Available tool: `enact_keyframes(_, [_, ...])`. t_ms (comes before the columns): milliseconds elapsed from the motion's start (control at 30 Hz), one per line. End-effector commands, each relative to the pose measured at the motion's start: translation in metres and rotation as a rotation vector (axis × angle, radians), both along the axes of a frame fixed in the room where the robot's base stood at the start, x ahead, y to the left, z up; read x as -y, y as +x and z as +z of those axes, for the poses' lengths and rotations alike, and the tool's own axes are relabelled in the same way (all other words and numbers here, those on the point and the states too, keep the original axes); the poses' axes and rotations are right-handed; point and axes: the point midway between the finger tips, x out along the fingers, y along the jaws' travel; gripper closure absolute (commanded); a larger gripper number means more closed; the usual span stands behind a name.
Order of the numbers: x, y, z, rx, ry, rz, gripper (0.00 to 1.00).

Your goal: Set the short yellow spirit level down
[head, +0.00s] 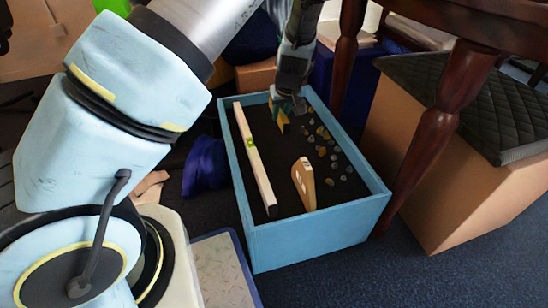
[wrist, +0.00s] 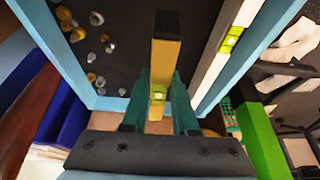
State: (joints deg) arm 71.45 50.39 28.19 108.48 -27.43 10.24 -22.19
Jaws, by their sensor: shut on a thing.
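The short yellow spirit level (wrist: 163,62) is between the teal fingers of my gripper (wrist: 160,88), with its small green vial showing between them. My gripper is shut on it, and its free end points away from the wrist camera. In the head view, my gripper (head: 285,102) is over the far end of a blue open box (head: 318,228), and the yellow level (head: 283,124) shows just below the fingers. I cannot tell whether the level touches the dark floor of the box.
A long cream level (head: 254,160) with a green vial lies along the box's left side. A wooden wedge-shaped piece (head: 305,184) is near the front. A dark wooden chair leg (head: 428,140) stands close right of the box.

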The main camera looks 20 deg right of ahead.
Motion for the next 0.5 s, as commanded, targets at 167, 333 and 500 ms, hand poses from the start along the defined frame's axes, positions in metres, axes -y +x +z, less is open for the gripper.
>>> enact_keyframes(167, [0.002,-0.001,-0.024,-0.001,0.002,0.001,1.00])
enact_keyframes(333, [0.002,-0.001,-0.049,0.000,0.001,-0.001,1.00])
enact_keyframes(500, [0.001,-0.001,-0.066,-0.001,0.003,-0.001,1.00])
